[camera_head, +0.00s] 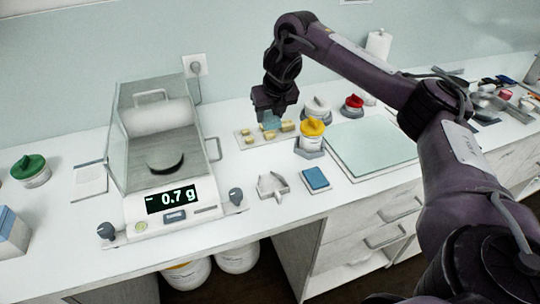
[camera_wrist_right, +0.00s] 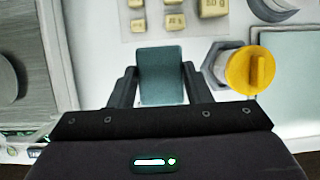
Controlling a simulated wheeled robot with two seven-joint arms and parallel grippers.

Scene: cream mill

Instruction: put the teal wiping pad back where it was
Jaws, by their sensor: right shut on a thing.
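The teal wiping pad (camera_wrist_right: 162,78) is held between the two fingers of my right gripper (camera_wrist_right: 160,72) in the right wrist view. In the head view the pad (camera_head: 272,121) shows below my right gripper (camera_head: 271,108), partly in front of a pale plate (camera_head: 247,143) with several yellowish weights. I cannot tell exactly how high it is above the bench. A blue pad-like block (camera_head: 316,179) lies on the bench near the front edge. My left gripper is not in view.
A grey scoop-like holder (camera_head: 272,186) and a pale green mat (camera_head: 370,147) lie nearby.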

